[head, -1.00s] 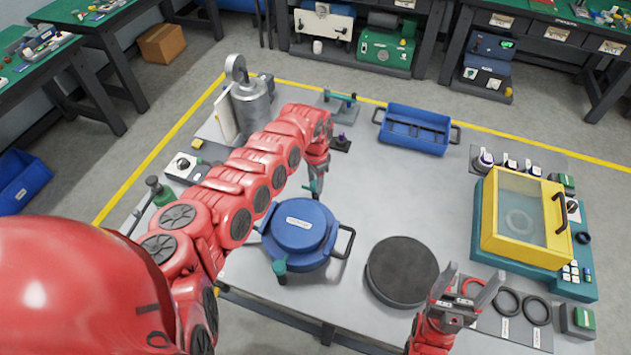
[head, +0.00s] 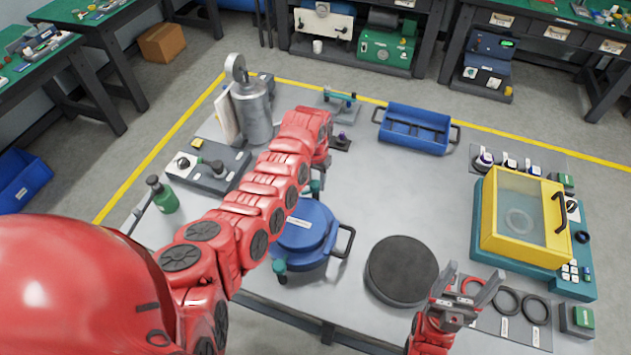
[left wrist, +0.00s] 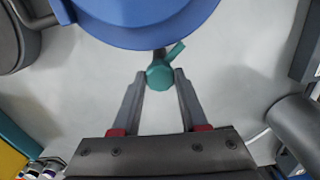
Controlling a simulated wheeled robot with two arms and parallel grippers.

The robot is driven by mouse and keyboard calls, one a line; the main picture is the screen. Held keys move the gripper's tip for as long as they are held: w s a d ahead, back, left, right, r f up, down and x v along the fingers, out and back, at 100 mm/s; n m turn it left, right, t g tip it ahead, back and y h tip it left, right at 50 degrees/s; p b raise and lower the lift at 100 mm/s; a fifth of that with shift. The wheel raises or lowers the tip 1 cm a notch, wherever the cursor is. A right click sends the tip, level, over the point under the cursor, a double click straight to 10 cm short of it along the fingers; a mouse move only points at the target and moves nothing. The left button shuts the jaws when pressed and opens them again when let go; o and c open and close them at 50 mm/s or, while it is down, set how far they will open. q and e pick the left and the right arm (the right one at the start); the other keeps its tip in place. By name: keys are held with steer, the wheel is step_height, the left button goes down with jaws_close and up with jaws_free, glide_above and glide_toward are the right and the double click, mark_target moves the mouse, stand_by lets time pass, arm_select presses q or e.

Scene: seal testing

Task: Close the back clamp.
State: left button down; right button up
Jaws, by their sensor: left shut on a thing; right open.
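The blue round vessel (head: 312,222) stands on the table, its left part hidden behind my left arm. Its back clamp is a teal handle (head: 316,186) at the rim farthest from me, mostly covered by my left gripper (head: 318,178). In the left wrist view the teal back clamp (left wrist: 160,74) sits between the tips of my left gripper (left wrist: 160,82), which is shut on it, with the blue vessel (left wrist: 140,18) just beyond. Another teal clamp (head: 280,267) is at the vessel's front. My right gripper (head: 468,288) is open and empty at the right front.
A dark round disc (head: 402,268) lies right of the vessel. A yellow-framed box (head: 523,218) stands farther right, with black rings (head: 537,309) in front. A blue tray (head: 415,130) and a grey metal canister (head: 253,112) are at the back. Bare tabletop lies between vessel and tray.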

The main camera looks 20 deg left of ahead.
arm_select(q)
steer(key=n+b, duration=0.2)
steer(key=n, duration=0.1)
steer(key=shift+f, duration=0.15)
steer(key=n+b, duration=0.3)
steer(key=n, duration=0.1)
steer(key=shift+b, duration=0.4)
steer(key=shift+n+b, duration=0.45)
steer(key=shift+n, duration=0.45)
steer(key=shift+c, duration=2.2)
jaws_free()
